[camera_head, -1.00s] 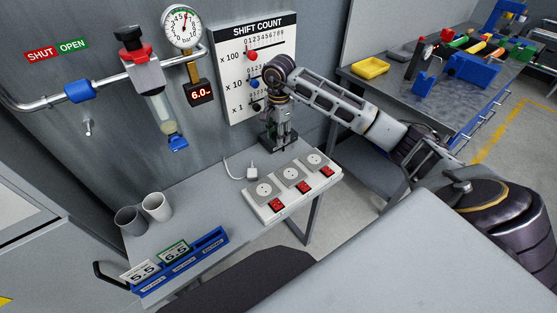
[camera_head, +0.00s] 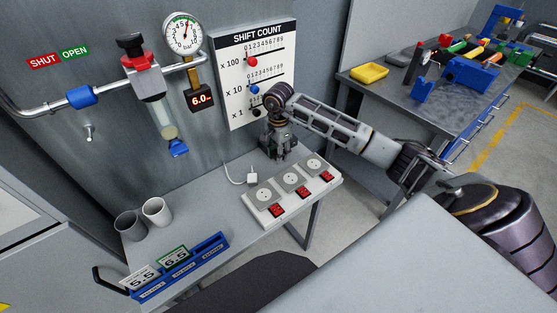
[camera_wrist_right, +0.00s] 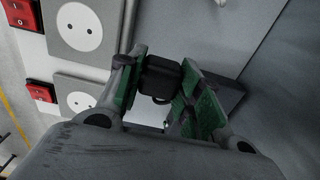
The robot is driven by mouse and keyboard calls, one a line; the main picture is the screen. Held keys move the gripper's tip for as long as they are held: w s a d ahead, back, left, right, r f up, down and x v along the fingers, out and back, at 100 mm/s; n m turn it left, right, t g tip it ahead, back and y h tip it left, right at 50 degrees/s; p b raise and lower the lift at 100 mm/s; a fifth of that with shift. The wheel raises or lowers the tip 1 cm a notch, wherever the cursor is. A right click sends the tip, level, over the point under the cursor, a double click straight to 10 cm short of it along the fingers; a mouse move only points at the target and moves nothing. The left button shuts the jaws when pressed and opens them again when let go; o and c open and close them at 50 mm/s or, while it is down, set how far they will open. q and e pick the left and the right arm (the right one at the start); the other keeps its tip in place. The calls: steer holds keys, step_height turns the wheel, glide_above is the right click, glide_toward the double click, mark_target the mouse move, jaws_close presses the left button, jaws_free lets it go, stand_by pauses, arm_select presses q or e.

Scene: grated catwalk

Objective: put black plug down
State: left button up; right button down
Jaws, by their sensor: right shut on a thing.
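My right gripper (camera_head: 283,156) is over the back of the grey bench (camera_head: 205,220), behind the white socket strip (camera_head: 250,210). In the right wrist view the gripper (camera_wrist_right: 165,88) is shut on the black plug (camera_wrist_right: 160,76), which sits between its two green-padded fingers. The plug's underside and any contact with the bench are hidden. In the head view the plug cannot be made out behind the gripper. Two of the strip's round sockets (camera_wrist_right: 80,27) show beside the fingers in the wrist view. My left gripper is not in view.
A white plug (camera_head: 251,178) with its cord lies on the bench left of the strip. Two cups (camera_head: 156,211) and a blue card rack (camera_head: 185,270) are farther left. The wall with the shift count board (camera_head: 235,80) rises close behind my right gripper.

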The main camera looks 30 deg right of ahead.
mark_target(278, 167)
steer(key=shift+f, duration=1.7)
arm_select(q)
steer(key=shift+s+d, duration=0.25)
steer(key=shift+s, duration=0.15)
arm_select(e)
steer(key=shift+f, duration=0.2)
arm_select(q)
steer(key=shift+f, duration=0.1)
arm_select(e)
steer(key=shift+f, duration=0.15)
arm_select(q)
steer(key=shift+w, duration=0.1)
arm_select(e)
steer(key=shift+f, duration=0.1)
steer(key=shift+f+b, duration=0.25)
steer(key=shift+b, duration=0.1)
steer(key=shift+f, duration=0.1)
steer(key=c, duration=1.3)
jaws_free()
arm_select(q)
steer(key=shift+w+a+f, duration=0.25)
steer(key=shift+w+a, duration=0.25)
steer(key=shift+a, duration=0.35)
arm_select(e)
steer(key=shift+o, duration=0.2)
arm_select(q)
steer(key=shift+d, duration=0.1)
